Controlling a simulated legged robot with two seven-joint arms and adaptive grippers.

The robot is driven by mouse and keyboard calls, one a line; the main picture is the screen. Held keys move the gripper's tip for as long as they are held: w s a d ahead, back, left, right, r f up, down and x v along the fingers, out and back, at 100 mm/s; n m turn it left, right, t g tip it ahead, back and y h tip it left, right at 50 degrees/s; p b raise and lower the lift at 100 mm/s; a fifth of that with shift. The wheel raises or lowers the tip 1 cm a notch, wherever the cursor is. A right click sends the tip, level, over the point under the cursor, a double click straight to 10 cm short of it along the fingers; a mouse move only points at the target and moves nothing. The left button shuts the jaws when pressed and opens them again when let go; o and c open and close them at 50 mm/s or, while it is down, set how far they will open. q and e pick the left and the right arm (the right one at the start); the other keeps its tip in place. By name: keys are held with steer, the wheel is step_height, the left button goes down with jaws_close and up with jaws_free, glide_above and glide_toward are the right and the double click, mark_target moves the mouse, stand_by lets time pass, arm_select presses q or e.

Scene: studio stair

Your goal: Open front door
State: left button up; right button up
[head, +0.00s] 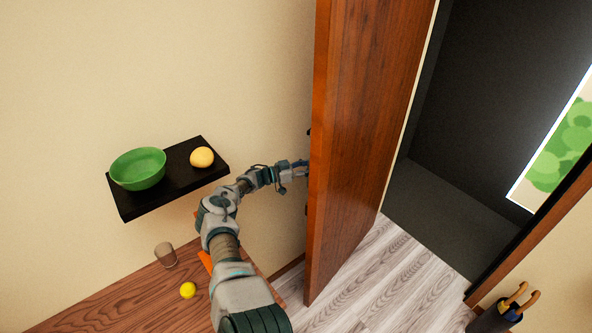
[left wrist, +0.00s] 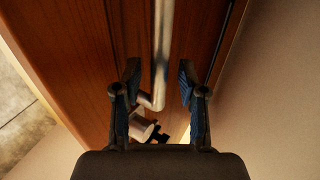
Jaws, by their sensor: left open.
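The front door (head: 362,120) is a reddish-brown wooden panel. It stands swung open, its edge facing me, with the doorway clear to its right. My left arm reaches to the door's left face, and my left gripper (head: 300,168) is partly hidden by the door edge. In the left wrist view, the left gripper (left wrist: 159,85) is open, its blue-padded fingers on either side of a metal door handle (left wrist: 162,45). The handle's bar runs between the fingers, and I cannot tell whether they touch it. My right gripper is not in view.
A black wall shelf (head: 182,183) holds a green bowl (head: 138,169) and a yellow-orange fruit (head: 202,157). Below, a wooden table (head: 120,302) carries a glass (head: 165,255) and a yellow ball-like item (head: 188,290). An umbrella stand (head: 492,319) is at lower right. Pale floorboards (head: 375,275) are clear.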

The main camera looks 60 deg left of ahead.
arm_select(q)
steer(key=s+a, duration=0.1)
steer(key=s, duration=1)
steer(key=shift+s+a, duration=0.15)
steer(key=shift+a, duration=0.1)
steer(key=shift+f, duration=0.1)
